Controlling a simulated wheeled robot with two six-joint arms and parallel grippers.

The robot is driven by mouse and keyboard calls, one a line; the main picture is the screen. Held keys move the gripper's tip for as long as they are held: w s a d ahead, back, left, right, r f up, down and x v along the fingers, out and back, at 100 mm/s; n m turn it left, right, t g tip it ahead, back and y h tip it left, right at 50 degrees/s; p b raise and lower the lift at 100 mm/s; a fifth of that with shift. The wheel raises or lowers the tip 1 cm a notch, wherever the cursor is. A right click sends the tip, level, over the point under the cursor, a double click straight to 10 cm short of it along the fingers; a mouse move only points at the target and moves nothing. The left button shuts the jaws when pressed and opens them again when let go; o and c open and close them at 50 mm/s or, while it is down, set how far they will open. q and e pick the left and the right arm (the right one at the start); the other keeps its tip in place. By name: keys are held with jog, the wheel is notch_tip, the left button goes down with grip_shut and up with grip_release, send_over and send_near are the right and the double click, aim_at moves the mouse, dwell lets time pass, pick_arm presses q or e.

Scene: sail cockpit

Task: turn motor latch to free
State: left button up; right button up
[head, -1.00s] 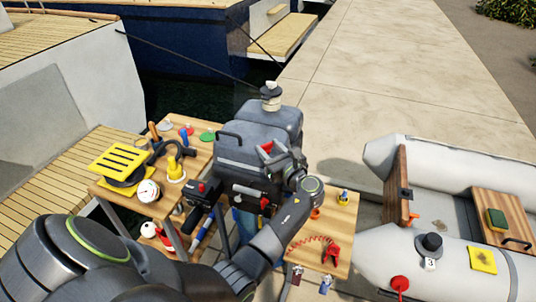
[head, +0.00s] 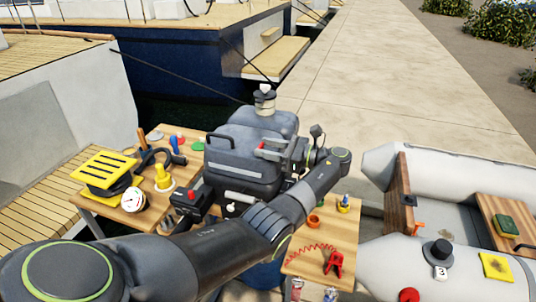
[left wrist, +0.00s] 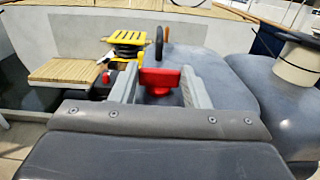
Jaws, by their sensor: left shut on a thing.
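The outboard motor (head: 245,185), dark grey with a black carry handle, stands upright in the middle of the head view. The motor latch (left wrist: 160,78) is a red piece that shows in the left wrist view between my fingers; in the head view only a bit of red shows at the motor's upper right side. My left gripper (head: 268,152) reaches it from the right and is shut on it. In the left wrist view the two grey fingers of the left gripper (left wrist: 160,90) flank the red latch. My right gripper is in neither view.
A wooden table on the left holds a yellow slotted block (head: 105,167), a white gauge (head: 132,200) and a yellow cleat-like piece (head: 163,177). A small wooden board (head: 325,235) on the right carries a red clamp (head: 334,262). A grey dinghy (head: 450,262) lies further right.

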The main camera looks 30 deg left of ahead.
pick_arm(q)
jog(key=shift+f, duration=0.1)
jog(key=shift+g, duration=0.3)
jog(key=o, duration=1)
